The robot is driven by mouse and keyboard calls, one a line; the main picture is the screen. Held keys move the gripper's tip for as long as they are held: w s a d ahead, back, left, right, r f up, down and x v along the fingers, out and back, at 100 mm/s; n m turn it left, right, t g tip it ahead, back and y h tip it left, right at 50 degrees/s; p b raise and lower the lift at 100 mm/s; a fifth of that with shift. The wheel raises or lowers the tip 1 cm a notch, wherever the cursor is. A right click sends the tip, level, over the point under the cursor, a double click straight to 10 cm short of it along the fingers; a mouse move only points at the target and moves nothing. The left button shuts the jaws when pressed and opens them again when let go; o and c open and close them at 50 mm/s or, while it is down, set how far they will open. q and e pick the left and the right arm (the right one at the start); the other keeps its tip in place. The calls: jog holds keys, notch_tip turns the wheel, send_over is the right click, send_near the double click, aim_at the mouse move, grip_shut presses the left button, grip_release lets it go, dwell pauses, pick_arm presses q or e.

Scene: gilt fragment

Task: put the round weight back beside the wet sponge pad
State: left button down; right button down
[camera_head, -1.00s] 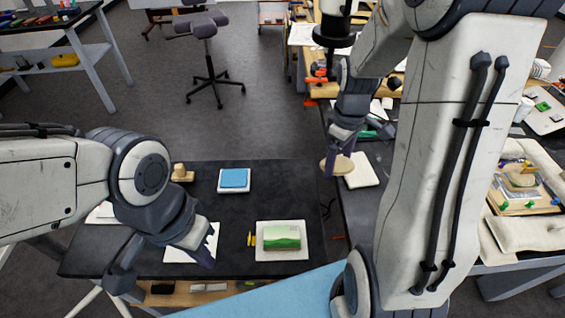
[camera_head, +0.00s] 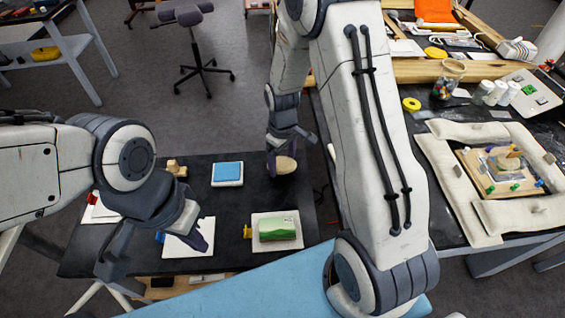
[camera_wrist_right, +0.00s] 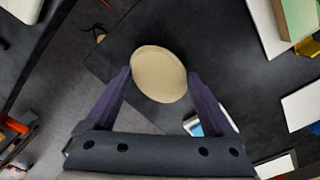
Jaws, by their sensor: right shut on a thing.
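The round weight (camera_head: 286,166) is a pale beige disc. My right gripper (camera_head: 283,158) is shut on it, to the right of the blue pad in the head view. In the right wrist view the disc (camera_wrist_right: 158,74) sits between both fingertips, over dark surface; its height is hard to judge. The blue pad (camera_head: 227,171), which looks like the wet sponge pad, lies on a white tray at the far side of the black table. It is partly hidden by a finger in the wrist view (camera_wrist_right: 195,128). My left gripper (camera_head: 150,250) is open and empty near the front left.
A green block (camera_head: 277,229) lies on a white tray at the table's front right. A small wooden piece (camera_head: 176,168) stands left of the blue pad. A white sheet (camera_head: 188,244) lies by my left gripper. Black tabletop (camera_head: 240,200) is clear between the blue pad and green block.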

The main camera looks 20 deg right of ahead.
jog(key=shift+f, duration=0.9)
jog(key=shift+f, duration=0.15)
grip_release()
